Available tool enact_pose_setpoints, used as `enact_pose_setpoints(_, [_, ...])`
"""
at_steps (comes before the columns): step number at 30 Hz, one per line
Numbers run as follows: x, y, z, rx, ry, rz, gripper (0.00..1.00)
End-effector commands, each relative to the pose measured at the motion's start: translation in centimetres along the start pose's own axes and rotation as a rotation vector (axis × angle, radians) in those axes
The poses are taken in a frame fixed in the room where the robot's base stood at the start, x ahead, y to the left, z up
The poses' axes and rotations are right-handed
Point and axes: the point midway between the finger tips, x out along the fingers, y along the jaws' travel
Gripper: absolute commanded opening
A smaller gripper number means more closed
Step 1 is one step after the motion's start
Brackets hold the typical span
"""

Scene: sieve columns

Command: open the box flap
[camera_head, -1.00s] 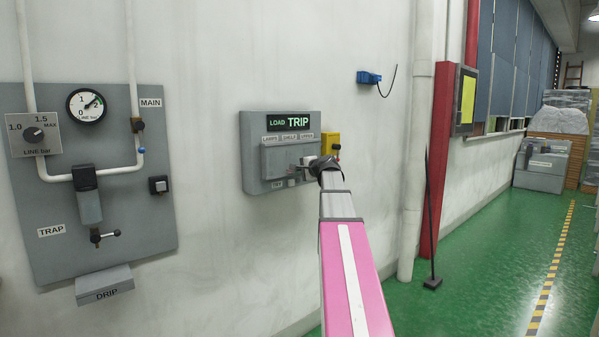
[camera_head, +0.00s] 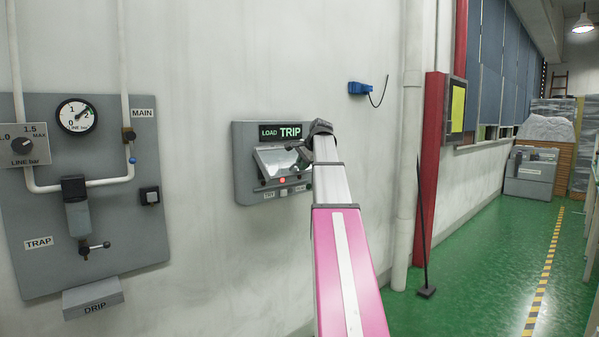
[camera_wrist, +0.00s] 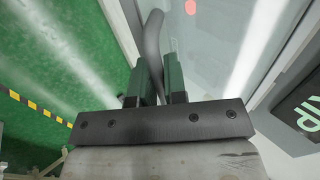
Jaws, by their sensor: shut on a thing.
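The grey wall box (camera_head: 242,180) under the "LOAD TRIP" sign shows in the head view. Its pale see-through flap (camera_head: 267,160) is tilted out from the box face, and a red lamp (camera_head: 283,180) shows near its lower edge. My gripper (camera_head: 305,152) is at the right side of the flap, partly hidden by my arm. In the wrist view, the dark fingers of my gripper (camera_wrist: 163,85) are shut on a curved grey handle (camera_wrist: 153,38). The clear flap panel (camera_wrist: 205,55) lies just right of the handle.
A grey board (camera_head: 110,225) with a gauge, pipes and a trap is on the wall at left. A blue socket (camera_head: 360,88) is above right of the box. A white pipe (camera_head: 408,190), a red post (camera_head: 430,160) and a thin black stand (camera_head: 423,230) are at right. The green floor is open.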

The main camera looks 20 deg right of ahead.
Motion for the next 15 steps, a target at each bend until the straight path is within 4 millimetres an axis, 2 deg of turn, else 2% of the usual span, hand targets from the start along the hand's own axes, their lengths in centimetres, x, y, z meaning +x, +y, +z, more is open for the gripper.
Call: enact_pose_setpoints(15, [-5.2, -3.6, -0.1, -0.004, 0.000, -0.007, 0.00])
